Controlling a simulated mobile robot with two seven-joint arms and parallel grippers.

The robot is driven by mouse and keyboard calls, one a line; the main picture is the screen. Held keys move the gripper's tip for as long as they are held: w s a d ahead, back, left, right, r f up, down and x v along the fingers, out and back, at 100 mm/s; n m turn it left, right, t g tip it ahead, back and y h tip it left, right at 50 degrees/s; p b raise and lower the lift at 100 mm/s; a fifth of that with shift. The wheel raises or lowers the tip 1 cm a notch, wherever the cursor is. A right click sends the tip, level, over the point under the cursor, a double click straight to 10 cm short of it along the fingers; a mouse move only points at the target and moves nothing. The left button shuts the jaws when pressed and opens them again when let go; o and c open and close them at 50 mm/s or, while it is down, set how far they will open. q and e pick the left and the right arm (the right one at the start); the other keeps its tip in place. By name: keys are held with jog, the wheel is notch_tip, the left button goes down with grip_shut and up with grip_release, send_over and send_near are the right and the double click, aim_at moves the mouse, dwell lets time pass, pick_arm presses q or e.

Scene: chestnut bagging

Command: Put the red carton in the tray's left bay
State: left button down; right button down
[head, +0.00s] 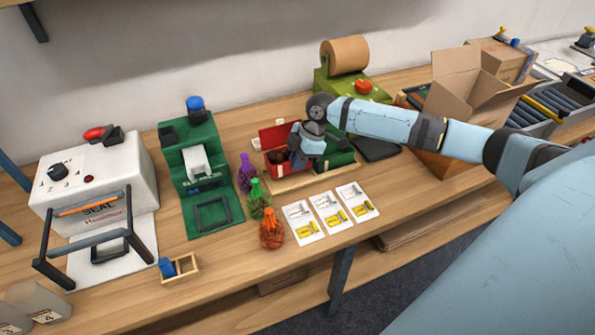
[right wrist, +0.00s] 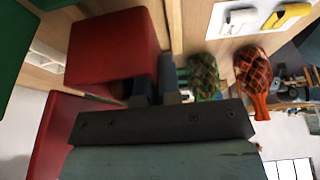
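The red carton (head: 274,136) has its lid open and brown chestnuts inside. It is at the left part of the wooden tray (head: 290,184); I cannot tell whether it rests in the left bay or is just above it. A green carton (head: 340,159) is at the tray's right part. My right gripper (head: 300,158) is at the red carton's right side. In the right wrist view its fingers (right wrist: 160,92) are close together at one side edge of the red carton (right wrist: 112,50) and appear closed on its wall. My left gripper is out of view.
Purple, green and orange net bags (head: 271,229) stand left of the tray. Several cards (head: 331,212) lie in front of it. A green paper-roll dispenser (head: 350,85) is behind, and an open cardboard box (head: 465,92) is to the right.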

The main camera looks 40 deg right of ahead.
notch_tip(320, 180, down, 4)
jog(key=shift+r, duration=0.1)
jog(key=c, duration=1.3)
grip_release()
jog(key=shift+c, duration=0.2)
jog(key=shift+r, duration=0.1)
jog(key=v, duration=1)
jog(key=shift+d+r, duration=0.15)
jog(key=shift+d, duration=0.05)
jog(key=shift+s+d+r, duration=0.1)
jog(key=shift+d+r, duration=0.1)
jog(key=shift+r, duration=0.45)
